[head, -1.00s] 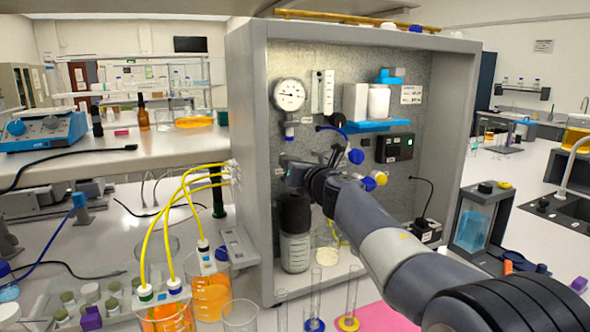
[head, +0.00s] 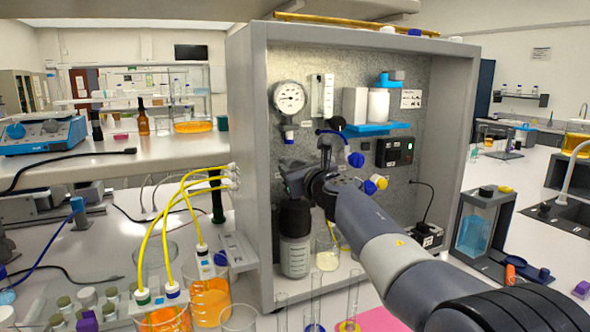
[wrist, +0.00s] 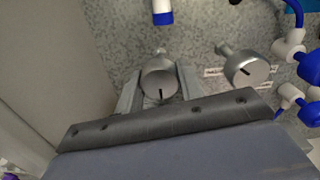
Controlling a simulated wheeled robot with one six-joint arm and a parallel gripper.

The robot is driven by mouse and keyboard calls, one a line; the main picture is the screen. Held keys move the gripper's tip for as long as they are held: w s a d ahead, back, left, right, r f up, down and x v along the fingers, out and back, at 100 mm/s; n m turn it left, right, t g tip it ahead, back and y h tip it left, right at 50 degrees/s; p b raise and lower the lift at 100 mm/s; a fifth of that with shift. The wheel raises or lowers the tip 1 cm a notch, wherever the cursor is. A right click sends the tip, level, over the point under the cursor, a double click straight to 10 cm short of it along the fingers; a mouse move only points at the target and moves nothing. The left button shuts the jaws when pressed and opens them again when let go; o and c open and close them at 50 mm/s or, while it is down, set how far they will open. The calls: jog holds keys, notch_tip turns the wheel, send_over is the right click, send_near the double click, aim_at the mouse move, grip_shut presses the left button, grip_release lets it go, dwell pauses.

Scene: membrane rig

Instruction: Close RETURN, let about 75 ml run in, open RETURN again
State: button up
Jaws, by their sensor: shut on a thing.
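In the wrist view two round metal knobs stand out from the speckled panel. The left knob (wrist: 159,84) sits between the two fingers of my gripper (wrist: 160,76), which is shut on it. Its dark mark points down towards the wrist. The right knob (wrist: 246,69) is free, with a slanted dark mark. Small labels lie beside the knobs, but I cannot read them, so I cannot tell which is RETURN. In the head view my gripper (head: 293,182) is at the panel's left side and hides the knob. A beaker (head: 327,252) with pale liquid stands inside the rig.
A dark-topped bottle (head: 295,245) stands below my gripper. Blue-capped fittings (wrist: 289,50) crowd the right of the knobs. Beakers of orange liquid (head: 209,300) with yellow tubes stand outside left.

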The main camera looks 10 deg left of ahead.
jog(key=shift+f, duration=0.1)
jog(key=o, duration=1)
jog(key=b+v, duration=0.2)
jog(key=v, duration=0.8)
jog(key=shift+s+d+b, duration=0.25)
jog(key=shift+s+b, duration=0.05)
jog(key=shift+b, duration=0.05)
jog(key=shift+w+a, duration=0.1)
jog(key=p+x, duration=0.2)
jog(key=x, duration=0.8)
jog(key=shift+w+a+p, duration=0.2)
jog(key=shift+w+p, duration=0.05)
jog(key=shift+p, duration=0.15)
jog(key=shift+s+d, duration=0.15)
